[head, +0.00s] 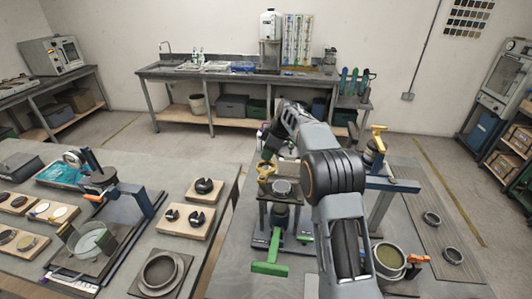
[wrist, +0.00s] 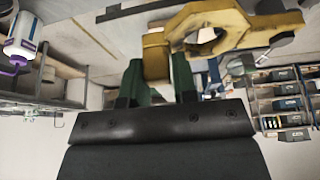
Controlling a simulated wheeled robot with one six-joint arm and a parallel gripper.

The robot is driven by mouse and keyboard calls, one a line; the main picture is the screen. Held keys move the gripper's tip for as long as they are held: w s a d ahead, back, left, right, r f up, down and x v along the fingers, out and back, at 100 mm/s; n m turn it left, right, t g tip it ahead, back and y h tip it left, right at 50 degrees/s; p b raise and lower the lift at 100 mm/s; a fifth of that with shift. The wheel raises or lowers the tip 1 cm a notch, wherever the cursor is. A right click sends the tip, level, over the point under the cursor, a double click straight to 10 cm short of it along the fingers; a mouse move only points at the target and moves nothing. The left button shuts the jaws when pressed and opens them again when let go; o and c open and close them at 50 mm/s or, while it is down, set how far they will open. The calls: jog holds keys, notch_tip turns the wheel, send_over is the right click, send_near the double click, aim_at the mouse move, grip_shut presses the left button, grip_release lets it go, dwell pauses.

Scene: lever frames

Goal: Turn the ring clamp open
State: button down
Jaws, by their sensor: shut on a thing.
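The ring clamp looks like a yellow piece with a round opening (wrist: 205,30). It fills the upper middle of the wrist view. My gripper (wrist: 160,78) has green fingers, one on each side of a yellow block-like part of the clamp, and is shut on it. In the head view my gripper (head: 268,152) points down beside my arm, and a yellow ring-shaped part (head: 265,171) shows just under the fingers, above a small dark stand. My wrist and arm hide part of this area, and the clamp's far side is not clear.
A green-footed stand (head: 270,268) is in front of the clamp. A blue beam with a yellow handle (head: 378,138) stands to the right. A pot (head: 388,257) is at the bench front. The left table (head: 215,250) holds dark discs on wooden blocks.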

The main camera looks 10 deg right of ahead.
jog(key=shift+w+r, duration=0.15)
jog(key=shift+r, duration=0.05)
jog(key=c, duration=1)
grip_release()
jog(key=shift+f, duration=0.1)
jog(key=shift+o, duration=0.2)
jog(key=v, duration=1.3)
jog(key=shift+d+r, duration=0.25)
jog(key=shift+r, duration=0.1)
